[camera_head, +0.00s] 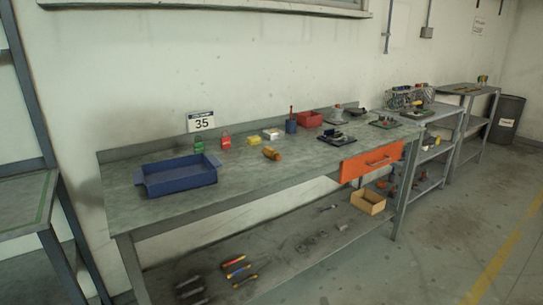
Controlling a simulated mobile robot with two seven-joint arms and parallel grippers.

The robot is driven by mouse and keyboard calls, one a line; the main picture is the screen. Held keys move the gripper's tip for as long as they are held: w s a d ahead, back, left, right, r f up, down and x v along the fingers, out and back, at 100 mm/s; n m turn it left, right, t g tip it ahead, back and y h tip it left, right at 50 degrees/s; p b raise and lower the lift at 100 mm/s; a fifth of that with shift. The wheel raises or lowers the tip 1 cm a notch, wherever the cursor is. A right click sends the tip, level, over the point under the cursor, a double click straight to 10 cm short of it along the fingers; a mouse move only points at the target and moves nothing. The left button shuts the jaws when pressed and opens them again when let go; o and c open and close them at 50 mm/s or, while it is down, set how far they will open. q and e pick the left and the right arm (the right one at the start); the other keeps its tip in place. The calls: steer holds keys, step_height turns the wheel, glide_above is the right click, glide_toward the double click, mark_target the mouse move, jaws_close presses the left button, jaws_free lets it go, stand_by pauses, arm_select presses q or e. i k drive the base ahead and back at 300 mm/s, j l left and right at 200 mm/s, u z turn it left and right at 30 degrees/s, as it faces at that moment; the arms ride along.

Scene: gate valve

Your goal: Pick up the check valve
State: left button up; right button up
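A small orange-brass cylindrical fitting (271,153) lies on its side near the middle of the long grey workbench (240,180). It may be the check valve, but it is too small to be sure. It lies apart from the other things, to the right of the blue tray (178,175). Neither of my grippers shows in the head view.
Small green (198,147), red (225,142) and yellow (253,140) items stand behind it. Dark parts (336,138) lie to the right, above an orange drawer (371,160). Tools (238,268) and an open box (368,201) lie on the lower shelf. The bench front is clear.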

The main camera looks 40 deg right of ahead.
mark_target(269, 152)
steer(key=i+l+z, duration=0.1)
steer(key=l+z, duration=0.25)
steer(key=i+l+z, duration=0.15)
steer(key=z, duration=0.2)
steer(key=i+l+z, duration=0.15)
steer(key=z, duration=0.2)
steer(key=i+l+u, duration=0.4)
steer(key=i+l, duration=0.25)
steer(key=i+l+u, duration=0.2)
steer(key=i+l, duration=0.2)
steer(key=i+l+u, duration=0.2)
steer(key=l, duration=0.25)
steer(key=i+l+u, duration=0.2)
steer(key=i+l, duration=0.15)
steer(key=l, duration=0.15)
